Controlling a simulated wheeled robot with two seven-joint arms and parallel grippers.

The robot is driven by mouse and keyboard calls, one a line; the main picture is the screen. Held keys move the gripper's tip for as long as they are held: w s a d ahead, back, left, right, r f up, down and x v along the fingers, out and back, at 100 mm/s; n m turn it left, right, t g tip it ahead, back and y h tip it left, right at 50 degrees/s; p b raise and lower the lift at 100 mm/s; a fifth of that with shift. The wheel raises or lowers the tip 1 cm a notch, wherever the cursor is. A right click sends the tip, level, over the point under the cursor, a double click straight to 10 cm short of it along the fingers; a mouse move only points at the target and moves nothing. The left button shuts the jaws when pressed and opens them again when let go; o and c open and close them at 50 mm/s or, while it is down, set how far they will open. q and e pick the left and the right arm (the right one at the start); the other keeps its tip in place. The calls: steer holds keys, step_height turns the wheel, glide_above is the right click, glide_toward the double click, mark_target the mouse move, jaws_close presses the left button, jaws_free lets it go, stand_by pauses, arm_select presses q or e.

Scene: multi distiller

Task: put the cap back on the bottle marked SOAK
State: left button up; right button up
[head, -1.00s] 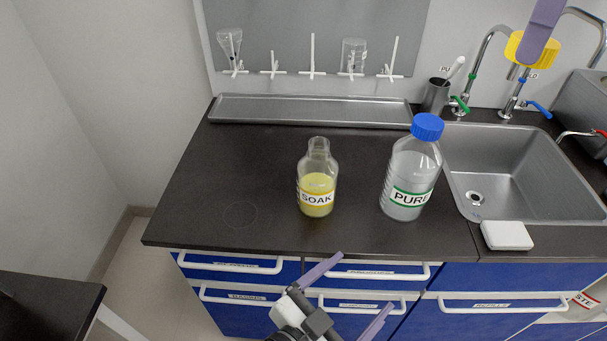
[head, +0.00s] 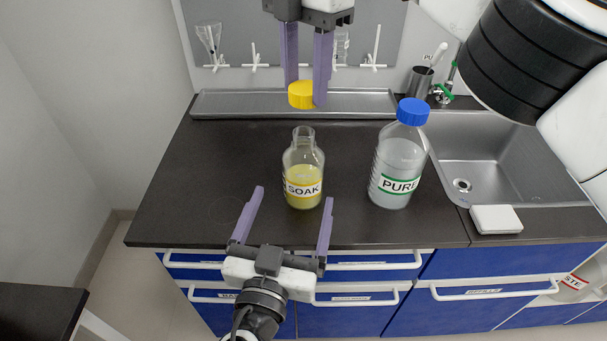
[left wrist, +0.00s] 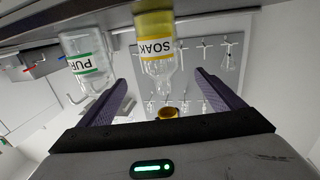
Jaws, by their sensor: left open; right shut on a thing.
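The SOAK bottle (head: 304,172) stands upright and uncapped on the dark counter, with yellow-green liquid inside. In the left wrist view the SOAK bottle (left wrist: 157,55) appears upside down between the fingers. The yellow cap (head: 302,95) is held by my right gripper (head: 306,92), above the bottle and apart from its mouth. The cap also shows in the left wrist view (left wrist: 167,113). My left gripper (head: 290,212) is open and empty, in front of the bottle near the counter's front edge, its fingers pointing toward the bottle.
The PURE bottle (head: 398,160) with a blue cap stands just right of the SOAK bottle. A sink (head: 470,160) and white block (head: 496,219) lie further right. A long grey tray (head: 230,104) runs along the back. The counter left of the bottle is clear.

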arm_select(q)
steer(key=shift+a, duration=0.1)
arm_select(e)
steer(key=shift+a+f, duration=0.15)
arm_select(q)
steer(key=shift+w, duration=0.1)
steer(key=w, duration=0.4)
steer(key=w+d, duration=0.1)
steer(key=w, duration=0.2)
steer(key=w+d, duration=0.1)
steer(key=w, duration=0.3)
steer(key=shift+w+d, duration=0.2)
steer(key=shift+w, duration=0.1)
steer(key=c, duration=1.6)
arm_select(e)
glide_above(304, 132)
steer(key=shift+f, duration=2.45)
steer(key=shift+f, duration=0.9)
steer(key=shift+f, duration=0.55)
